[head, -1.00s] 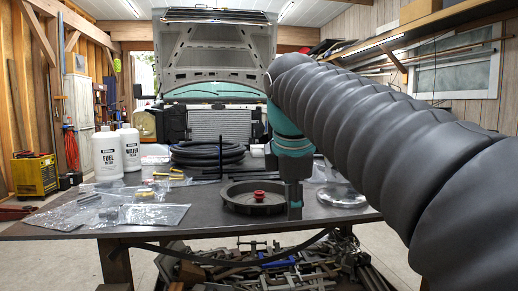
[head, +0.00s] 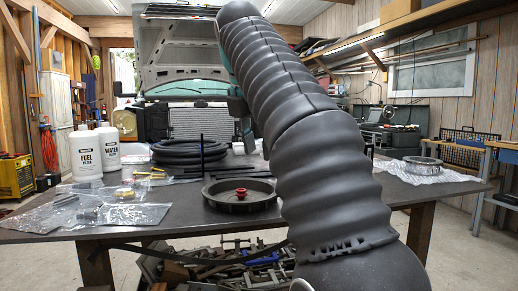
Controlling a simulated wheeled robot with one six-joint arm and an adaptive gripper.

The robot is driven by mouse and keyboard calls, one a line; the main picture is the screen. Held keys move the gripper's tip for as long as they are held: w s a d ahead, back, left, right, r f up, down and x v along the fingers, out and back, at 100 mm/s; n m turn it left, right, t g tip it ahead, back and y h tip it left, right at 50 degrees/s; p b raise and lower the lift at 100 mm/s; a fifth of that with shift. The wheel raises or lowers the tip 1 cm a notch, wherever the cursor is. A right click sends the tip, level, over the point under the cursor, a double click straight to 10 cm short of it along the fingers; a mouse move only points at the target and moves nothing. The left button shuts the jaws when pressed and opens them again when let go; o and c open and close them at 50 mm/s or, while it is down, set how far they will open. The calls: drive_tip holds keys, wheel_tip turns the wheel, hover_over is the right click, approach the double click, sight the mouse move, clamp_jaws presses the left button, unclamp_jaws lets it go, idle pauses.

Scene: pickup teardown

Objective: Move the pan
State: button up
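A round, shallow black pan (head: 216,189) lies on the dark table in the middle of the head view. A small red knob-like part (head: 241,195) shows inside it. My arm crosses the view from the lower right, and its upper end bends over behind itself. My gripper (head: 244,140) shows only in part as a dark shape left of the arm, above and apart from the pan. Its fingertips are not clear, and I cannot tell whether it is open or shut. The pan's right edge lies close to my arm in the picture.
The table (head: 180,222) also bears a coil of black hose (head: 190,152), two white bottles (head: 108,148) and clear bags of small parts (head: 125,214). A metal ring (head: 422,161) lies on plastic at the right. The table front near the pan is bare.

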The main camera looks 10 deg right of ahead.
drive_tip(key=shift+f, duration=0.1)
drive_tip(key=x, duration=1.3)
drive_tip(key=shift+w+d+f, duration=0.1)
drive_tip(key=shift+f, duration=0.2)
clamp_jaws()
